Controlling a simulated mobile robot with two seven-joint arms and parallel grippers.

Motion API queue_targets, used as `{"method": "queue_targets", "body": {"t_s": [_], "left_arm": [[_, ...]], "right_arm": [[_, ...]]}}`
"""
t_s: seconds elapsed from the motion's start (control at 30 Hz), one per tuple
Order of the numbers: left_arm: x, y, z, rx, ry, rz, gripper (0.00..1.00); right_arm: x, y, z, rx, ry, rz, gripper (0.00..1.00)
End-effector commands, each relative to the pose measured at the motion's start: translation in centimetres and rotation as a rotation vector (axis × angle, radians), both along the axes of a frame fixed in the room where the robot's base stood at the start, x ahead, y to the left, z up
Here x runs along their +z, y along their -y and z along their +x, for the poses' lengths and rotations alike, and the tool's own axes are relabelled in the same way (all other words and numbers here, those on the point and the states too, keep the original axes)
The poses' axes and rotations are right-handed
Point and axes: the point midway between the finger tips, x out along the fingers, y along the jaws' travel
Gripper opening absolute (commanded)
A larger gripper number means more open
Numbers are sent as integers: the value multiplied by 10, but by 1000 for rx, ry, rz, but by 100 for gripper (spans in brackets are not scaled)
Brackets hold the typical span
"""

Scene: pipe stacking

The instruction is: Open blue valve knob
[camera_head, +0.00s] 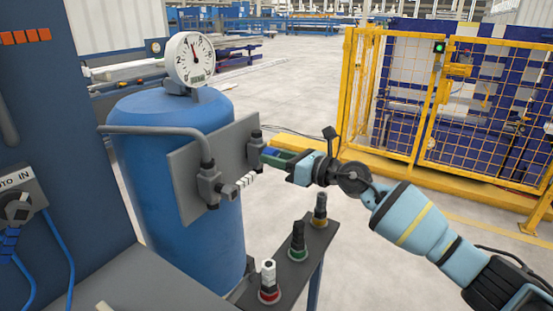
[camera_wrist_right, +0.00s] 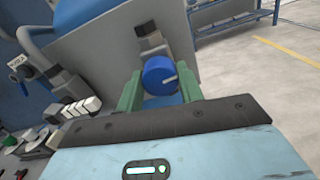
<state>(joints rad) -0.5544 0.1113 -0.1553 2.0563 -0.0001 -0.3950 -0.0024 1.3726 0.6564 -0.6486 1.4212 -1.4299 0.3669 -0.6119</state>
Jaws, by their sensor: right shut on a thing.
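The blue valve knob (camera_wrist_right: 159,72) sits between the two green fingers of my right gripper (camera_wrist_right: 160,86) in the right wrist view. A white line marks its face. In the head view the blue knob (camera_head: 269,151) is a small blue piece in front of the upper right valve body (camera_head: 255,138) on a grey plate (camera_head: 192,178). My right gripper (camera_head: 275,156) reaches it from the right, shut on it. The fingers hide part of the knob in the head view. My left gripper is not in view.
A blue tank (camera_head: 170,110) with a gauge (camera_head: 190,60) stands behind the plate. A white ribbed handle (camera_head: 246,180) projects beside the lower valve. A small stand holds red (camera_head: 269,284), green (camera_head: 298,243) and yellow (camera_head: 319,210) ringed fittings. A yellow fence stands behind.

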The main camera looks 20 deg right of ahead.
Motion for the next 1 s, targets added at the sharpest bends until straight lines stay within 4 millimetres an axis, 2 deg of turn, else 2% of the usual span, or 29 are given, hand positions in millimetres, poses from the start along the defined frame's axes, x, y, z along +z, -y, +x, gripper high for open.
{"method": "queue_targets", "body": {"t_s": [0.37,1.0], "left_arm": [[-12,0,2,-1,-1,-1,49],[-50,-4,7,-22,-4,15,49]], "right_arm": [[-3,0,0,0,204,-263,14],[-4,0,0,0,578,-743,14]]}}
